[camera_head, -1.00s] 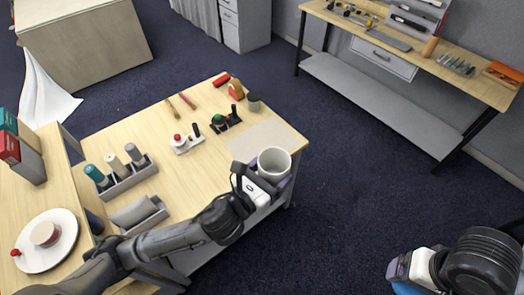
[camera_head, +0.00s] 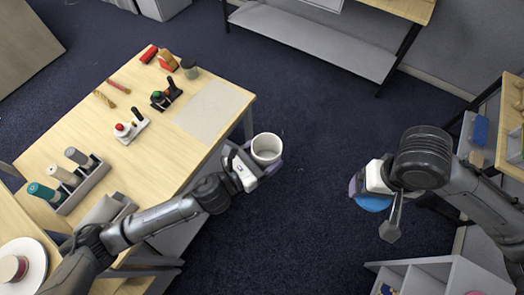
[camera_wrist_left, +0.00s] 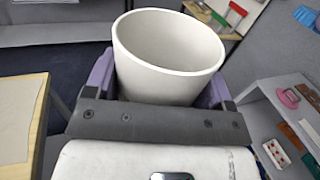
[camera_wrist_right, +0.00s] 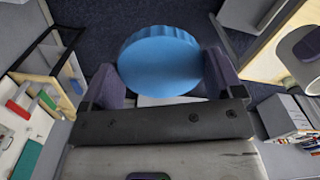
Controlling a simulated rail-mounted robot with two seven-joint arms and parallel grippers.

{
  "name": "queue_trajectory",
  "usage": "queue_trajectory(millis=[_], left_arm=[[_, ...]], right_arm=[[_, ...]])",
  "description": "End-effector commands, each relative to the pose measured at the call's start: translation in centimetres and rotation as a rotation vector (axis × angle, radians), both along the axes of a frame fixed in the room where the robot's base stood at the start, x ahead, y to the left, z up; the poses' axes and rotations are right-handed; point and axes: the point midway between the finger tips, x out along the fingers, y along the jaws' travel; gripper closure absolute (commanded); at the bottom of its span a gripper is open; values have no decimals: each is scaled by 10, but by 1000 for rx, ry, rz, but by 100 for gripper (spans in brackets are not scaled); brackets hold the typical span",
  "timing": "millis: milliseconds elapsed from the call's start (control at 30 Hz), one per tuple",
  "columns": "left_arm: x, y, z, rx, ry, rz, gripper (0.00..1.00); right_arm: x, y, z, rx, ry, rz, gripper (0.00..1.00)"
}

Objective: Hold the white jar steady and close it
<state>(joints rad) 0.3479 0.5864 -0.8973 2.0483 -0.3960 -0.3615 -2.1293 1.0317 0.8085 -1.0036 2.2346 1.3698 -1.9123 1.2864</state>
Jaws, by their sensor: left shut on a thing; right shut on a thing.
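The white jar (camera_head: 266,147) is open at the top and looks empty. My left gripper (camera_head: 262,166) is shut on the jar and holds it upright past the table's right edge, over the floor. In the left wrist view the jar (camera_wrist_left: 168,60) sits between the two purple fingers (camera_wrist_left: 168,88). My right gripper (camera_head: 372,190) is shut on a blue round lid (camera_head: 373,203), well to the right of the jar and apart from it. In the right wrist view the lid (camera_wrist_right: 160,62) lies between the fingers (camera_wrist_right: 160,84), its ridged rim showing.
The wooden table (camera_head: 150,160) on the left bears a bottle caddy (camera_head: 84,184), a grey cup (camera_head: 189,68) and small tools. A white shelf unit (camera_head: 440,275) stands at the lower right, and a workbench (camera_head: 515,120) at the right. Dark floor lies open between the grippers.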

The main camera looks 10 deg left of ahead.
Motion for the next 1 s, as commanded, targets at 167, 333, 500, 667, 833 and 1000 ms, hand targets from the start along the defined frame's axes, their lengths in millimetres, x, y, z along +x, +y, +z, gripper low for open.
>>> queue_trajectory(millis=[167, 333, 500, 667, 833, 1000], left_arm=[[0, 0, 0, 0, 0, 1, 66], [0, 0, 0, 0, 0, 1, 66], [0, 0, 0, 0, 0, 2, 66], [0, 0, 0, 0, 0, 2, 66], [0, 0, 0, 0, 0, 2, 66], [0, 0, 0, -1, -1, 2, 66]], right_arm=[[1, 0, 2, 0, -1, 0, 35], [10, 9, 21, 2, -5, 18, 35], [15, 52, 52, 2, -6, 119, 35], [23, 108, 76, -1, -4, 218, 35], [31, 169, 89, -2, -1, 286, 35], [40, 220, 86, -2, 0, 250, 35]])
